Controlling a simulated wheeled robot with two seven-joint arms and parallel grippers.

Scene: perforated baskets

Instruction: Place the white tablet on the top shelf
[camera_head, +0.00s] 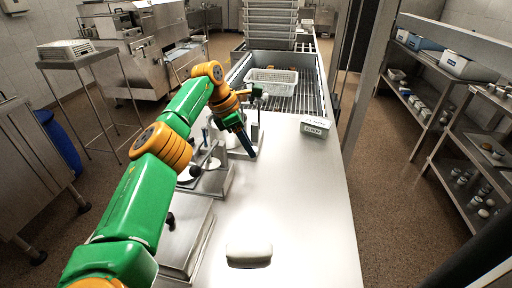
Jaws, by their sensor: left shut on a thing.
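A white, rounded, flat block that looks like the white tablet (249,251) lies on the pale table at the bottom centre. My left gripper (247,145) is over the table farther back, pointing down, well apart from the block. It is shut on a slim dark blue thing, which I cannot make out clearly. A shelf rack stands at the right, with its top shelf (436,62) holding boxes. A nearer rack (480,103) also has a top shelf with small items. My right gripper does not show.
A white labelled box (315,126) sits on the table's right side. A perforated white basket (272,82) stands behind, with stacked baskets (270,22) beyond. Metal equipment (190,225) lines the table's left edge. The table's middle and front right are clear.

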